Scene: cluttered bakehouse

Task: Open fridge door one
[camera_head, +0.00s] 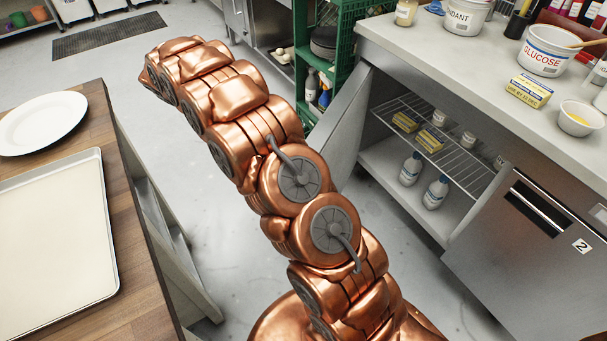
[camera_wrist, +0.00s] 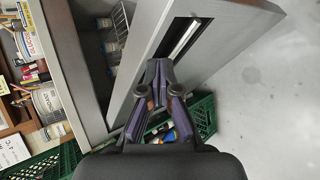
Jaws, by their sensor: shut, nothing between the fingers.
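Fridge door one, a grey metal panel (camera_head: 345,130), stands swung open on the left side of the lit fridge compartment (camera_head: 415,135) in the head view. The wrist view shows the door's outer face (camera_wrist: 228,38) with its dark recessed handle slot (camera_wrist: 172,36). The gap into the fridge shows to the left of the door there. My gripper (camera_wrist: 160,64) is shut and empty, its tips close to the door by the lower end of the slot. I cannot tell whether they touch it. The gripper does not show in the head view.
A shut fridge door marked 2 (camera_head: 520,225) is right of the open compartment. The counter (camera_head: 440,60) above holds tubs and butter. A green crate rack (camera_head: 338,70) stands behind the open door. A wooden table (camera_head: 135,215) with a tray is at left. Grey floor lies between.

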